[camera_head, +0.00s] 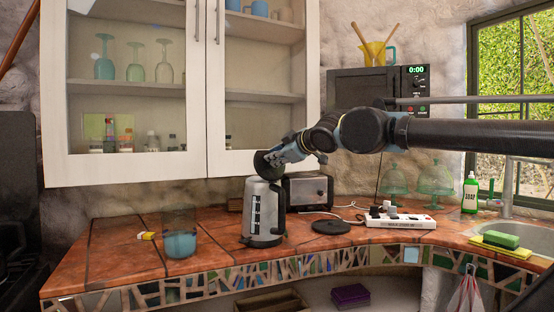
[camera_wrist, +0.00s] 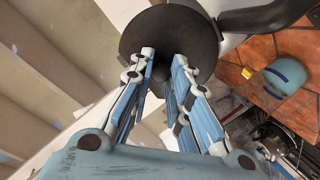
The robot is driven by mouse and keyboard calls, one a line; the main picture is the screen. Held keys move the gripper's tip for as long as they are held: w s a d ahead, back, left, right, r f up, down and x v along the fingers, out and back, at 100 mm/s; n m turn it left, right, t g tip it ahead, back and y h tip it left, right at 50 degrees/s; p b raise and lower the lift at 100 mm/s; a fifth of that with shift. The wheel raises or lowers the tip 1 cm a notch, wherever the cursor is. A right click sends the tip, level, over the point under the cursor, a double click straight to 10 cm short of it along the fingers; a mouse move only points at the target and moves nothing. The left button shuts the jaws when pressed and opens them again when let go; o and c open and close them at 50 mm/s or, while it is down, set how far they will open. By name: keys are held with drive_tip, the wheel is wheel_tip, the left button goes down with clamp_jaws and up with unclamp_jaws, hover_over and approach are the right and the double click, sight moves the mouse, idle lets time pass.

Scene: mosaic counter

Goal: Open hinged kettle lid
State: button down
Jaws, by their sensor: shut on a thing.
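The grey kettle (camera_head: 265,215) stands upright on the tiled counter, its black handle on the right. Its black round lid (camera_head: 262,165) looks tilted up above the kettle's top, near my gripper (camera_head: 277,157). In the wrist view the lid (camera_wrist: 190,22) fills the top middle, with the kettle's black handle (camera_wrist: 268,17) to its right. There my gripper (camera_wrist: 164,66) has its two fingers on either side of a small dark part at the lid's middle, likely its knob, and is shut on it. The fingers partly hide that knob; the hinge is not clearly visible.
A toaster (camera_head: 308,190) stands close behind the kettle. A black round base (camera_head: 331,227) and a white power strip (camera_head: 400,220) lie to the right. A clear container with blue contents (camera_head: 180,243) stands left. The white cabinet (camera_head: 190,168) hangs above; the left counter is mostly free.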

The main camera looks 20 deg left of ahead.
drive_tip(key=shift+d+f, duration=0.1)
drive_tip(key=shift+f, duration=0.2)
idle(0.4)
drive_tip(key=c, duration=1.5)
unclamp_jaws()
drive_tip(key=shift+w, duration=0.1)
drive_tip(key=shift+o, duration=0.2)
drive_tip(key=shift+r, duration=0.1)
drive_tip(key=v, duration=1.1)
drive_tip(key=shift+d, duration=0.35)
drive_tip(key=shift+r, duration=0.1)
